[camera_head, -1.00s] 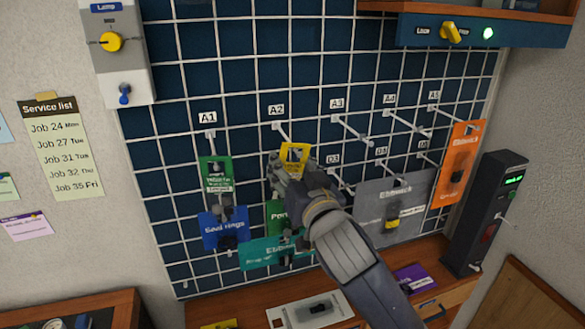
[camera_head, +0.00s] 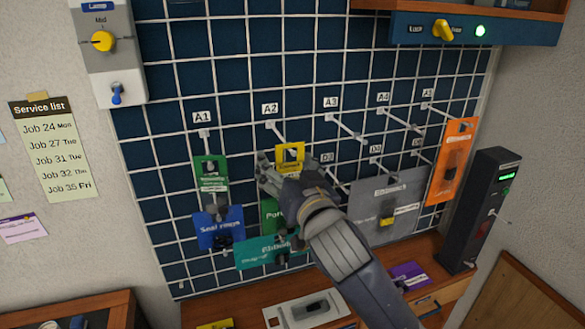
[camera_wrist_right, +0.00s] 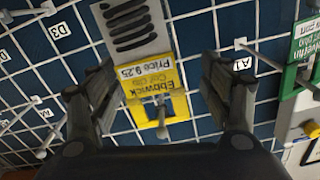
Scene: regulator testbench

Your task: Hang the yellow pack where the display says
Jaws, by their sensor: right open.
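The yellow pack (camera_head: 289,155) hangs at the A2 hook (camera_head: 281,130). In the right wrist view, the yellow pack (camera_wrist_right: 152,88) appears upside down, with a peg at its hanging slot and a dark ribbed part attached. My right gripper (camera_head: 290,165) is in front of it. Its fingers (camera_wrist_right: 160,95) stand apart on either side of the pack, with visible gaps, so it is open. The display (camera_head: 506,177) on the dark device at the right glows green, too small to read. My left gripper is not in view.
A green pack (camera_head: 211,175) hangs at A1, with a blue pack (camera_head: 220,228) below. A teal pack (camera_head: 262,253) hangs below my right gripper. A grey pack (camera_head: 372,190) and an orange pack (camera_head: 455,150) hang at the right. The A3 hook (camera_head: 347,128) looks bare.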

